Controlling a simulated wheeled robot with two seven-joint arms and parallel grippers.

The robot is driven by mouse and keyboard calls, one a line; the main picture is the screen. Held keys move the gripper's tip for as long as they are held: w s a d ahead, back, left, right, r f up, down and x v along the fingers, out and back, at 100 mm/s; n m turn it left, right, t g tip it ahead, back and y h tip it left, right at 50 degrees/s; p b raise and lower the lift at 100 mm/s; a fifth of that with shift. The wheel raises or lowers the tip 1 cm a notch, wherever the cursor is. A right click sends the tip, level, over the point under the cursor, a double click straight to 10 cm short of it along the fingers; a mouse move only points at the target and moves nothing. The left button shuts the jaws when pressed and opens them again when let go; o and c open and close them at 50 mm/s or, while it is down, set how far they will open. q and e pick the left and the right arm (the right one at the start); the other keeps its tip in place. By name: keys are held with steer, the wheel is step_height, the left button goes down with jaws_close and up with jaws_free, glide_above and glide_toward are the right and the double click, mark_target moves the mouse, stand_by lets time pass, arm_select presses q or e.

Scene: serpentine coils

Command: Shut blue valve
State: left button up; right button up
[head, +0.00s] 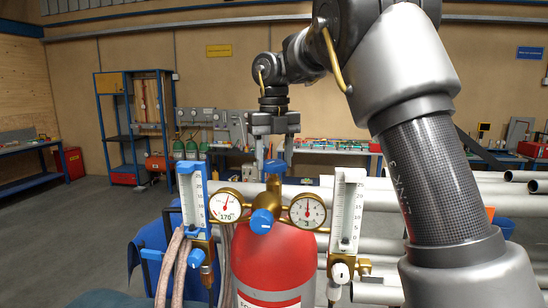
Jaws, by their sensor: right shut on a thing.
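A red gas cylinder (273,268) stands upright at the front centre with a brass valve head on top. My left gripper is not in view.
Two round gauges (227,204) (307,210) flank the brass body. Flowmeters (193,199) (346,211) stand left and right, with hoses (172,264) at left. Metal pipes (450,200) lie behind at right. A blue shelf rack (135,125) and workbenches line the back wall.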

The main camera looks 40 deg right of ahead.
steer(key=m, duration=0.6)
steer(key=shift+m, duration=0.3)
steer(key=m, duration=0.6)
stand_by(0.4)
steer(key=o, duration=1)
